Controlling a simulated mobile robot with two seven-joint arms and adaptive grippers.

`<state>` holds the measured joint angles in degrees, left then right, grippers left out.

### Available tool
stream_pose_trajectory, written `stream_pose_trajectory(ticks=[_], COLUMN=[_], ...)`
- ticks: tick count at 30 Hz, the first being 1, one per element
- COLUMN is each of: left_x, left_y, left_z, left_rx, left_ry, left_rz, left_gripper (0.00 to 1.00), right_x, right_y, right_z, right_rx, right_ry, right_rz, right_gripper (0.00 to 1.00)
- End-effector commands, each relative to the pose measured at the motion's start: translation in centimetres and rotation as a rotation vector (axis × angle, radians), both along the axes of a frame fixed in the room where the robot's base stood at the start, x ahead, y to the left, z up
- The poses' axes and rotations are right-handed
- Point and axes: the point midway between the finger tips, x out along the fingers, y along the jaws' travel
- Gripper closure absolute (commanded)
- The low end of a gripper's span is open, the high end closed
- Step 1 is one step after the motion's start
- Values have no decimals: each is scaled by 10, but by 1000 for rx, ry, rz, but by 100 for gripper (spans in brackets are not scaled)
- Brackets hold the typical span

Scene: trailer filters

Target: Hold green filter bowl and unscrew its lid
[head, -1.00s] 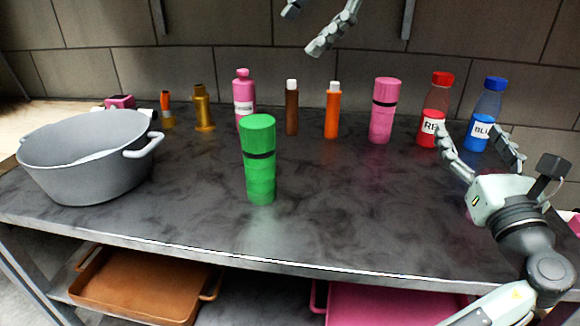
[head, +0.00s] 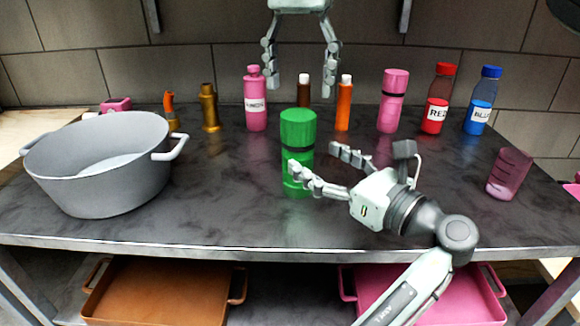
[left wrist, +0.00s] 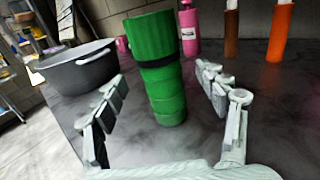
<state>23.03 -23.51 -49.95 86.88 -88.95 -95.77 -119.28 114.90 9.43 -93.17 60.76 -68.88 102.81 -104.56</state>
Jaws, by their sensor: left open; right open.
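The green filter stands upright on the dark worktop. Its lid (head: 298,127) sits above a black band, with the green bowl (head: 301,157) below. The filter also shows in the left wrist view, with its lid (left wrist: 150,36) on top and its bowl (left wrist: 165,98) in the middle. My left gripper (head: 314,158) is open at the bowl's right side; one finger overlaps the bowl's front in the head view. In the left wrist view its fingers (left wrist: 160,78) lie on either side of the bowl, with gaps visible. My right gripper (head: 302,86) is open, pointing down above and behind the lid.
A grey pot (head: 98,165) stands at the left. A row of bottles, including a pink one (head: 256,103) and a red one (head: 437,103), lines the back. A purple cup (head: 508,173) stands at the right. The front middle of the worktop is clear.

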Motion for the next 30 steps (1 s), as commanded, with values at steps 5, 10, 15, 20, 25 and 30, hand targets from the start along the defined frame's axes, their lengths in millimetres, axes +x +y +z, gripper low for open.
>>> stream_pose_trajectory(ticks=[5,10,15,20,25,30], left_x=[21,37,43,44,44,44], left_y=[19,32,37,38,38,38], left_z=[0,0,0,0,0,0], left_rx=[0,1,0,1,1,1], left_ry=[0,-1,-1,-2,-2,-2], left_rz=[2,1,0,-1,-1,-1], left_gripper=[27,27,27,27,39,60], right_x=[0,0,0,0,0,0], right_y=[0,1,1,1,1,1], right_z=[0,0,0,0,0,0], right_rx=[2,3,3,3,3,3], right_ry=[0,0,0,0,0,0], right_rz=[-1,-1,-1,-1,-1,-1], right_gripper=[30,30,30,30,30,30])
